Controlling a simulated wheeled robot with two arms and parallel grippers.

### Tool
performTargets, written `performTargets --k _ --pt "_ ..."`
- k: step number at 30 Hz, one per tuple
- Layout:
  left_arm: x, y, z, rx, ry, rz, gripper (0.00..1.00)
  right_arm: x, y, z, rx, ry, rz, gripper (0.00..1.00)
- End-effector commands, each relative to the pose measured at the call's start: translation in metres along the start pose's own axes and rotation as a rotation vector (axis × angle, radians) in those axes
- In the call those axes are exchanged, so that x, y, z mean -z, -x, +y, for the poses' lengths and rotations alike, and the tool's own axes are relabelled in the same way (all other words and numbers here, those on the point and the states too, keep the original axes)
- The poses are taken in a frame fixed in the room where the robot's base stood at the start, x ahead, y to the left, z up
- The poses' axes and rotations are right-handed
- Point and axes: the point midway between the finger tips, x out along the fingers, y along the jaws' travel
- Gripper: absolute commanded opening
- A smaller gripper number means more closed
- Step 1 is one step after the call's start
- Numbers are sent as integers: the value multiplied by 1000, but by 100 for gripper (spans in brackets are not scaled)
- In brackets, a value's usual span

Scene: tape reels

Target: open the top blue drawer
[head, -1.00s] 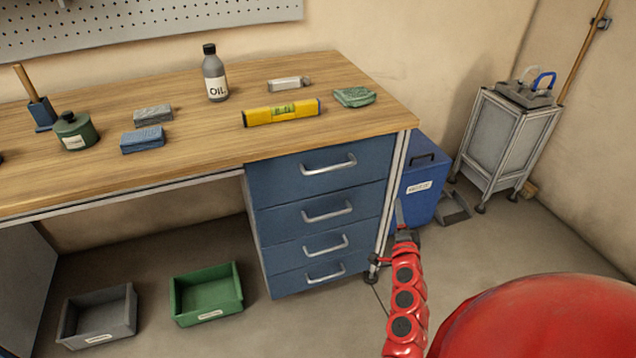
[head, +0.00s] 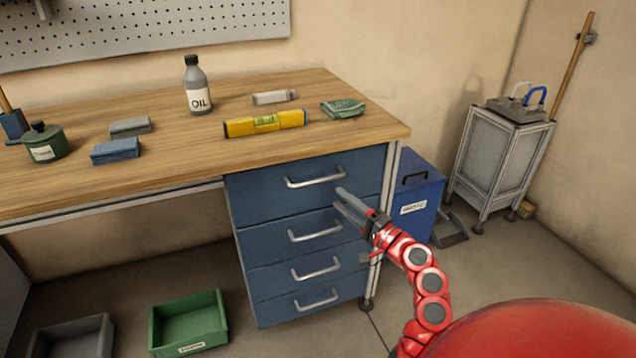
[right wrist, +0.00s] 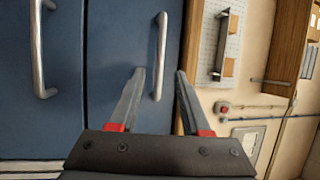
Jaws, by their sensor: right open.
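The top blue drawer (head: 264,191) is the highest of several blue drawers under the right end of the workbench, and it is shut. Its silver bar handle (head: 316,178) also shows in the right wrist view (right wrist: 160,58). My right gripper (head: 340,198) is open and empty, in front of the drawers, a little below and right of the top handle. In the right wrist view its fingers (right wrist: 160,74) point toward the drawer front, and the handle's lower end shows between them, apart from both. My left gripper is not in view.
The wooden bench top (head: 180,150) bears a yellow level (head: 265,123), an oil bottle (head: 198,88) and cloths. A blue bin (head: 425,185) stands right of the drawers. A green crate (head: 188,322) lies on the floor at left.

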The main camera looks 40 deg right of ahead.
Motion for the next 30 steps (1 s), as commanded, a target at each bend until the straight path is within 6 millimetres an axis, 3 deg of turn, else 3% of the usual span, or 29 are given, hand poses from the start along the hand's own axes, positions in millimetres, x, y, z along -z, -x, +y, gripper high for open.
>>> performTargets --k 6,12,25,30 --pt "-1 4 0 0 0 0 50 -2 -52 1 0 0 -5 47" --pt "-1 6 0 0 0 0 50 0 -82 0 0 1 -2 47" --pt "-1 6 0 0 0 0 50 0 -94 0 0 0 3 47" --pt "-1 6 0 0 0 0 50 0 -94 0 0 0 3 18"
